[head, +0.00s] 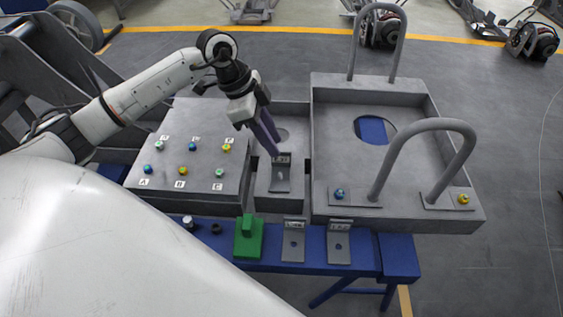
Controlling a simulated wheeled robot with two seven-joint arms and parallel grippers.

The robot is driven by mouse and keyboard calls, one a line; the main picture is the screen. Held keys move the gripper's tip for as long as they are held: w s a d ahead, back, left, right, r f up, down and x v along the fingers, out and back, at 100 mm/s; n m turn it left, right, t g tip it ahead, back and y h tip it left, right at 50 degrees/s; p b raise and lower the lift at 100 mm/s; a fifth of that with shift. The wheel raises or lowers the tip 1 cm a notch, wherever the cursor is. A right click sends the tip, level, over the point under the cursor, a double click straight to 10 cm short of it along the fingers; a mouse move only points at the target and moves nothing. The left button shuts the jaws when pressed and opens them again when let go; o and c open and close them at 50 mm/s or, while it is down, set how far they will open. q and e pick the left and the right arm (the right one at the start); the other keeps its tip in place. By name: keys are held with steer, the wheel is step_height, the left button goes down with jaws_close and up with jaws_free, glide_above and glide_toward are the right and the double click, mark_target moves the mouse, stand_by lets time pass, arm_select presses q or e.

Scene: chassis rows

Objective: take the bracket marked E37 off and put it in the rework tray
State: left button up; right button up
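My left gripper (270,140) reaches down from the upper left with purple fingers. Its fingertips are at the top edge of a grey angled bracket (281,178) with a small pale label. This bracket stands in a narrow grey recess (265,203). Whether the fingers hold it is not clear. Two similar labelled grey brackets, a left one (293,243) and a right one (339,246), are on the blue bench. The label texts are too small to read. I cannot tell which thing is the rework tray. My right gripper is out of view.
A grey plate (205,155) with coloured knobs and letter labels is left of the recess. A large grey open box (440,212) with tall loop handles is on the right. A green block (248,240) and small black parts sit on the blue bench (265,262).

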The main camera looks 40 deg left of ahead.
arm_select(q)
steer(key=x, duration=0.5)
steer(key=shift+w+d, duration=0.1)
steer(key=shift+d, duration=0.1)
jaws_close()
step_height(320, 180, up, 10)
steer(key=shift+p, duration=0.35)
